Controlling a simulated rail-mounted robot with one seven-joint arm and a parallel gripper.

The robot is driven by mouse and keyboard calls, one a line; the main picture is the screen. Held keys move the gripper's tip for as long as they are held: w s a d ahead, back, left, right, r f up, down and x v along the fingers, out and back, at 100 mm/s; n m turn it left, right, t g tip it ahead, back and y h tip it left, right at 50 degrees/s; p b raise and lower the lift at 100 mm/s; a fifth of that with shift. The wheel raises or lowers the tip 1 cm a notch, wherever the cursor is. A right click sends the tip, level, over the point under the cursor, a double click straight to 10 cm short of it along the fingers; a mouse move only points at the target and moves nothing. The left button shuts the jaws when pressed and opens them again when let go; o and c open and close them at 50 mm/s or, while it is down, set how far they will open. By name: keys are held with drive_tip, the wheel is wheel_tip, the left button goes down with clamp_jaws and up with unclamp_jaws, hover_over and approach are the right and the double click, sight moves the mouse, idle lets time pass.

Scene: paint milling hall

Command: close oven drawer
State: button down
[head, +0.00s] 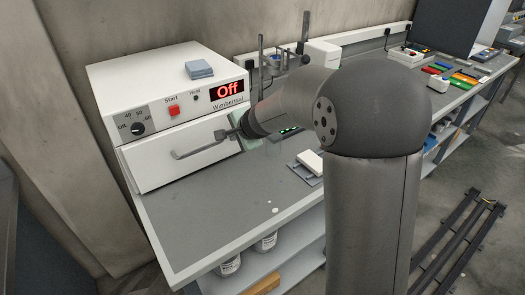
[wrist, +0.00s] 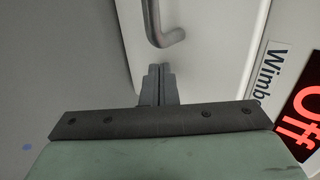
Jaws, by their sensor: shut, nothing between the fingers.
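The white oven (head: 120,80) stands on the left end of the grey bench. Its drawer front (head: 150,170) is below the control panel and carries a grey bar handle (head: 185,156). The drawer front looks close to the oven body; whether a small gap is left I cannot tell. My gripper (head: 219,134) is shut and empty at the right end of the handle. In the wrist view, the shut fingertips (wrist: 160,68) point at the white drawer front (wrist: 205,40), just beside the bent end of the handle (wrist: 168,37). Contact cannot be made out.
The oven display (head: 229,91) reads "Off", beside a red start button (head: 174,111) and a dial (head: 138,128). A blue-grey block (head: 199,69) lies on top. A white block on a grey tray (head: 306,166) lies right of my gripper. The bench (head: 205,215) in front is mostly clear.

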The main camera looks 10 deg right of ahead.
drive_tip(key=s+d+f+v, duration=0.1)
drive_tip(key=f+v, duration=0.1)
drive_tip(key=v, duration=1)
drive_tip(key=s+d+f+n+g+h, duration=0.1)
drive_tip(key=s+f+n+g, duration=0.1)
drive_tip(key=s, duration=0.7)
drive_tip(key=s+d+f+n+g+h, duration=0.1)
drive_tip(key=s+d+f+n+g, duration=0.1)
drive_tip(key=s+n, duration=0.5)
drive_tip(key=s+d+f+n+g+h, duration=0.1)
drive_tip(key=s+f+n+g, duration=0.3)
drive_tip(key=s, duration=0.8)
drive_tip(key=shift+s+d+f+h+p, duration=0.2)
drive_tip(key=shift+d+f+h+p, duration=0.2)
drive_tip(key=shift+f, duration=0.2)
